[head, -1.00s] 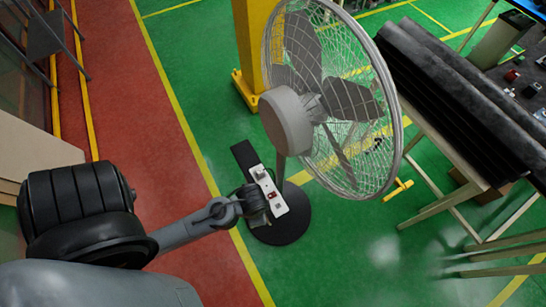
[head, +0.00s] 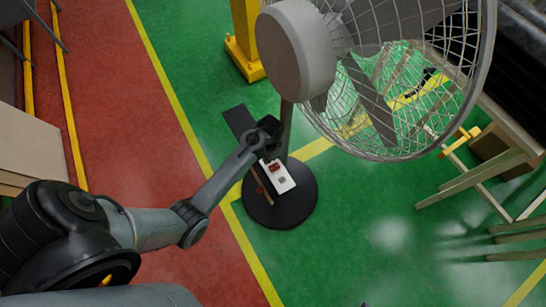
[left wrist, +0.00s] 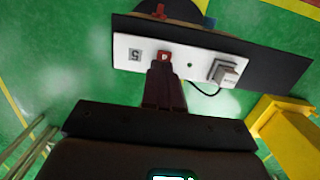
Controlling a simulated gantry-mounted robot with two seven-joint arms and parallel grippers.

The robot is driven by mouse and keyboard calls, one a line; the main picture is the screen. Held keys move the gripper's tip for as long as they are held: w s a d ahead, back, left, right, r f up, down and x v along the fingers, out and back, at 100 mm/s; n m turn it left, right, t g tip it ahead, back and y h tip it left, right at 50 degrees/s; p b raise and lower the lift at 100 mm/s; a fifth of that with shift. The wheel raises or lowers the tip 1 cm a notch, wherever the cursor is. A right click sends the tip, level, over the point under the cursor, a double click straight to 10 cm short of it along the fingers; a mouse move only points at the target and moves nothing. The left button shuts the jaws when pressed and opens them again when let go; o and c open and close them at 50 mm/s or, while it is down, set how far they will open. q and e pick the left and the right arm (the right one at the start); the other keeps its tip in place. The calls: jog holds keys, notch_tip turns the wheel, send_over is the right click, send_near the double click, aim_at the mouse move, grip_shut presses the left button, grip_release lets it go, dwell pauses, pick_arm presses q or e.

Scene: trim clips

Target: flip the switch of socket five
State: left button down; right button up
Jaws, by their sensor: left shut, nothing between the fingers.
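The socket five plate (head: 288,186) is a white strip mounted on a dark bar beside the fan's round base. In the left wrist view the plate (left wrist: 122,52) carries a label "5" (left wrist: 135,55), a red switch (left wrist: 164,55) and a grey plug (left wrist: 226,72) with a cable. My left gripper (left wrist: 164,72) is shut and empty, its fingertips right at the edge of the red switch. I cannot tell whether they touch it. In the head view my left gripper (head: 268,152) covers the plate's far end and hides the plug; the red switch (head: 274,168) shows just below it.
A large caged fan (head: 380,80) rises close beside the plate, its black round base (head: 298,208) on the green floor. A yellow post (head: 246,45) stands behind. A table (head: 500,165) is at the right. The floor in front is clear.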

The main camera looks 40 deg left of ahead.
pick_arm(q)
jog(key=t+b, duration=0.1)
jog(key=b, duration=0.1)
send_over(277, 165)
jog(key=shift+d+r+b, duration=0.15)
jog(key=shift+r+b, duration=0.15)
jog(key=shift+r, duration=0.1)
pick_arm(e)
jog(key=shift+f, duration=2)
jog(key=shift+d, duration=0.1)
pick_arm(q)
notch_tip(277, 165, down, 14)
jog(key=b, duration=0.4)
jog(key=shift+b, duration=0.35)
pick_arm(e)
notch_tip(277, 165, down, 5)
jog(key=shift+r, duration=0.15)
pick_arm(q)
jog(key=shift+s, duration=0.1)
